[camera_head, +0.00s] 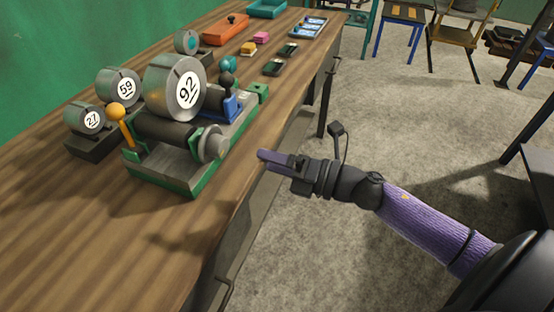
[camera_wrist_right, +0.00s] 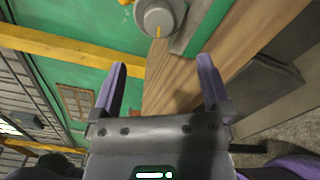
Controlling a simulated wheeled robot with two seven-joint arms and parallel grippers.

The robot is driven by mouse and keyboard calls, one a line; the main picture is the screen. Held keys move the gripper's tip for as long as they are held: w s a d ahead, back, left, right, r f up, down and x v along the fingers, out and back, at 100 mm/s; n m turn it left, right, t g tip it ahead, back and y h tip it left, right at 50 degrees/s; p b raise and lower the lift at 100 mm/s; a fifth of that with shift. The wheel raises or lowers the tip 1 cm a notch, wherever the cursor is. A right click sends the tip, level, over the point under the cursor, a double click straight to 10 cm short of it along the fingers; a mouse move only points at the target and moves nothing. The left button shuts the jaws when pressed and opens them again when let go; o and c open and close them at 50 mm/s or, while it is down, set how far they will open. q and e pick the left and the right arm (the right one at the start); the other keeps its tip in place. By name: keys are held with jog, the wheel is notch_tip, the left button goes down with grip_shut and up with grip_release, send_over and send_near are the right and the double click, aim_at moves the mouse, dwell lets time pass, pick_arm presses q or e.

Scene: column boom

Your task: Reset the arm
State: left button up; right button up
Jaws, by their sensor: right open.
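My right arm comes in from the right in the head view, with its purple fingers at the bench's front edge. The right gripper (camera_head: 268,158) is beside the near right corner of the green and grey machine (camera_head: 170,165), apart from it. In the right wrist view the right gripper (camera_wrist_right: 162,80) shows two purple fingers spread wide with nothing between them. Beyond them are the machine's round grey knob (camera_wrist_right: 160,17) and the bench top (camera_wrist_right: 190,80). My left gripper is in neither view.
The wooden bench (camera_head: 60,240) runs along the green wall. Farther back are an orange case (camera_head: 226,32), small blocks and a teal tray (camera_head: 267,8). Open floor (camera_head: 400,130) lies right of the bench.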

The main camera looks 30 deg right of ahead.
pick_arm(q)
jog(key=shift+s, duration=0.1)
pick_arm(e)
jog(key=shift+s+d, duration=0.35)
jog(key=shift+s, duration=0.05)
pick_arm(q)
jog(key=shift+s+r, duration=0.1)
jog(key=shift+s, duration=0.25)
